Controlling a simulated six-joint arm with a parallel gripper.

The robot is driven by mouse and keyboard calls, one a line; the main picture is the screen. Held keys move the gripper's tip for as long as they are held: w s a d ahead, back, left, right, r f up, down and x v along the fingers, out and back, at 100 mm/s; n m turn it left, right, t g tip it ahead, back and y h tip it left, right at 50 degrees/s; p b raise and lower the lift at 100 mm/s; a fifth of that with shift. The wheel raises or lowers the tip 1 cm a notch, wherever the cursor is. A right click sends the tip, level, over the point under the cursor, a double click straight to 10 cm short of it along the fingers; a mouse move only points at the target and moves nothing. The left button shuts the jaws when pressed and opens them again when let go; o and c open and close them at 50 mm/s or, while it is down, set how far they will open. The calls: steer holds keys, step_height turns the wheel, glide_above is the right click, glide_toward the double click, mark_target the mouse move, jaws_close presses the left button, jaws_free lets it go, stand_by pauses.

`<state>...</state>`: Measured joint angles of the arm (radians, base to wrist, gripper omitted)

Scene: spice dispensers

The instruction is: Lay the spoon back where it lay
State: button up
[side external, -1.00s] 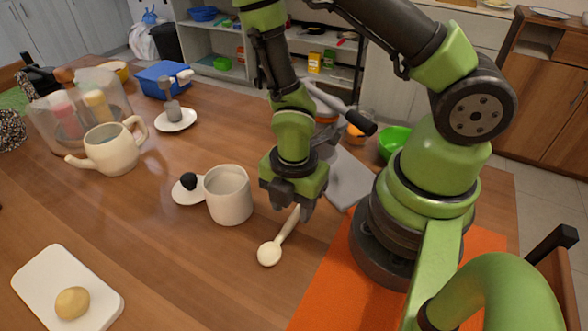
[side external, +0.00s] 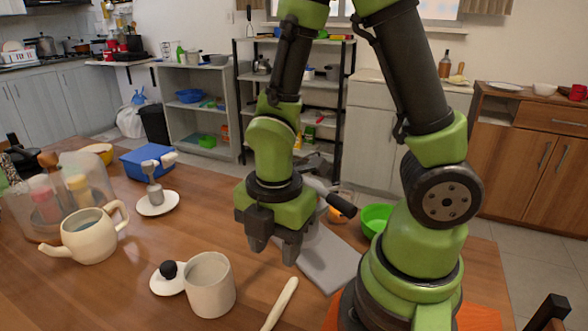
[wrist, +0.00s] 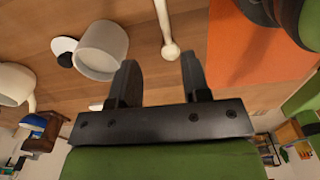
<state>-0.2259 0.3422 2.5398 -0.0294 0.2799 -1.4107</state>
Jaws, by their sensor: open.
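The cream spoon (side external: 281,303) lies on the wooden table to the right of the white mug (side external: 210,285); its bowl is cut off by the lower edge of the side view. In the wrist view the spoon (wrist: 164,25) points away, its handle end nearest me. My gripper (side external: 272,254) is open and empty, raised above the table beyond the handle end. In the wrist view the gap between my fingers (wrist: 159,62) holds nothing.
A small white dish with a dark knob (side external: 168,278) is left of the mug. A teapot (side external: 90,238) stands farther left. A grey board (side external: 325,262) lies behind the spoon, with a green bowl (side external: 376,219) beyond. An orange mat (wrist: 240,50) is right of the spoon.

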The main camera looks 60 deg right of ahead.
steer(key=s+d+r+m+t+y, duration=0.1)
steer(key=s+r+m+t, duration=0.1)
steer(key=r+m, duration=0.7)
steer(key=s+r+m+t, duration=0.2)
steer(key=r+m+t, duration=0.3)
steer(key=r+m, duration=0.4)
steer(key=m, duration=0.3)
steer(key=shift+d+m+y, duration=0.3)
steer(key=shift+d+y, duration=0.05)
steer(key=shift+y, duration=0.05)
